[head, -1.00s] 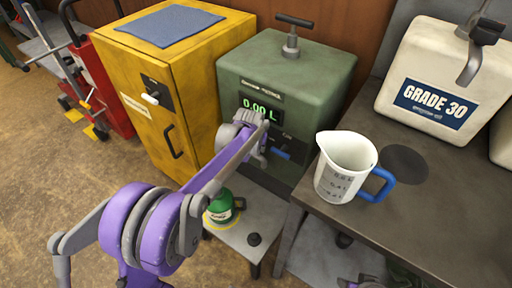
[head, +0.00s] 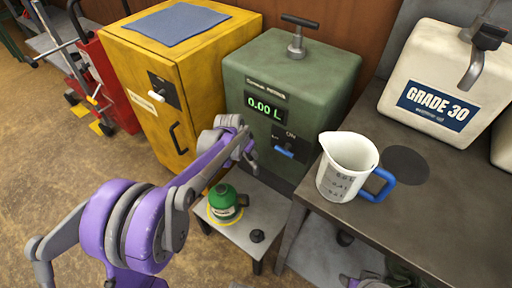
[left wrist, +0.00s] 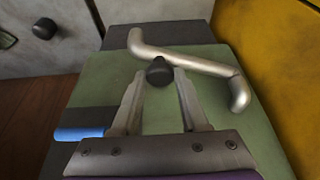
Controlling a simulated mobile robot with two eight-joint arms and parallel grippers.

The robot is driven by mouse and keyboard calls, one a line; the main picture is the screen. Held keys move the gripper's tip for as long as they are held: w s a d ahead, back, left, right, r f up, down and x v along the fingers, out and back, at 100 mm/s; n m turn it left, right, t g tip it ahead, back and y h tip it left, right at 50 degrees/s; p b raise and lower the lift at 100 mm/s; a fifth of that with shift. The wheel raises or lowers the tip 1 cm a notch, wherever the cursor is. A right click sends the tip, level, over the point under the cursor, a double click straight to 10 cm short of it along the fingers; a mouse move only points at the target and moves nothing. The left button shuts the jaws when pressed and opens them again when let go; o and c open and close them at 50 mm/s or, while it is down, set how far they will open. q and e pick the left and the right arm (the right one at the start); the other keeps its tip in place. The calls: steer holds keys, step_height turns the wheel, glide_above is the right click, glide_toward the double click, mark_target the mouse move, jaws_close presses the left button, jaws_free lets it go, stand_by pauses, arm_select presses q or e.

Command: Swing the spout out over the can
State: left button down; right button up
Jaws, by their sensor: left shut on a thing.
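The spout is a bent silver tube (left wrist: 190,60) that crosses the green dispenser in the left wrist view, with a black knob (left wrist: 159,71) on it. My left gripper (left wrist: 160,82) is shut on this knob. In the head view my left gripper (head: 250,162) is low in front of the green dispenser (head: 285,75), and the spout is hidden behind it. The green can (head: 223,202) stands upright on the small grey stool (head: 242,226), below and left of the gripper.
The dispenser display (head: 264,107) reads 0.00 L, with a blue lever (head: 284,152) below it. A yellow cabinet (head: 140,75) stands left. A black cap (head: 257,236) lies on the stool. A white measuring jug (head: 345,165) stands on the workbench (head: 440,215) at right.

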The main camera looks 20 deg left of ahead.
arm_select(q)
steer(key=s+a+m+g+h+p, duration=0.2)
steer(key=s+a+m+p, duration=0.1)
steer(key=a+m, duration=0.7)
steer(key=shift+s+a+g+h, duration=0.3)
steer(key=shift+s+a+g, duration=0.15)
steer(key=shift+s, duration=0.2)
steer(key=shift+a, duration=0.1)
steer(key=shift+c, duration=2.2)
jaws_free()
steer(key=p+v, duration=0.2)
steer(key=v, duration=0.9)
steer(key=shift+f, duration=0.1)
